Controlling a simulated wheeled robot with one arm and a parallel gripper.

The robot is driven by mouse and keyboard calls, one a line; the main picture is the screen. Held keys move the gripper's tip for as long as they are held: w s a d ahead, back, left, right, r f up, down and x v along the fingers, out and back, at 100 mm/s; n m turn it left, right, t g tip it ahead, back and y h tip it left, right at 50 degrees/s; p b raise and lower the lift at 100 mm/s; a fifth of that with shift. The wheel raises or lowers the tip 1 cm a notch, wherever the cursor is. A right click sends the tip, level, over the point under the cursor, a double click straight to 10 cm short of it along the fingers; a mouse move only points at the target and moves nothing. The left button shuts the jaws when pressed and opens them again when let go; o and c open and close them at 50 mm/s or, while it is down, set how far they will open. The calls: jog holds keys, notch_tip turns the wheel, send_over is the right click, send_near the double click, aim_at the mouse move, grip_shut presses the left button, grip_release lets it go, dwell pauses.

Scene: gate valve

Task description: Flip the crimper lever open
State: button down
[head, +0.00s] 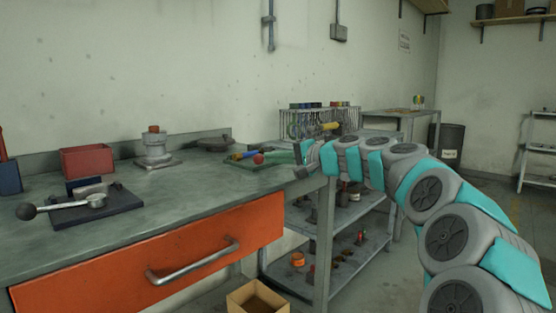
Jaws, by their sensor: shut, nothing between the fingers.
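A green-based tool (254,160) lies at the right end of the bench, with a red ball knob (258,159) and blue and yellow parts near it. At the bench's left, a lever with a black ball knob (26,211) lies low over a dark plate (115,207), joined to a grey metal pivot. I cannot tell for certain which of the two is the crimper. My gripper (301,172) is small and dark at the end of my arm, beside the bench's right corner. It is shut and holds nothing. My arm hides part of the area behind it.
A red bin (87,161) and a grey fitting (154,147) stand along the bench's back. An orange drawer (160,270) with a metal handle is below. A shelf rack (345,235) holds small parts. An open cardboard box (257,299) is on the floor. The bench's middle is clear.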

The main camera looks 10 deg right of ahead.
aim_at(262, 156)
jog(key=shift+w+a+m+t+h, duration=0.2)
jog(key=shift+a+m+t+h, duration=0.65)
jog(key=shift+a+h, duration=0.35)
jog(key=shift+w+a+m+t+h, duration=0.45)
jog(key=shift+a+m+h, duration=0.1)
jog(key=shift+m+h, duration=0.4)
jog(key=shift+d, duration=0.1)
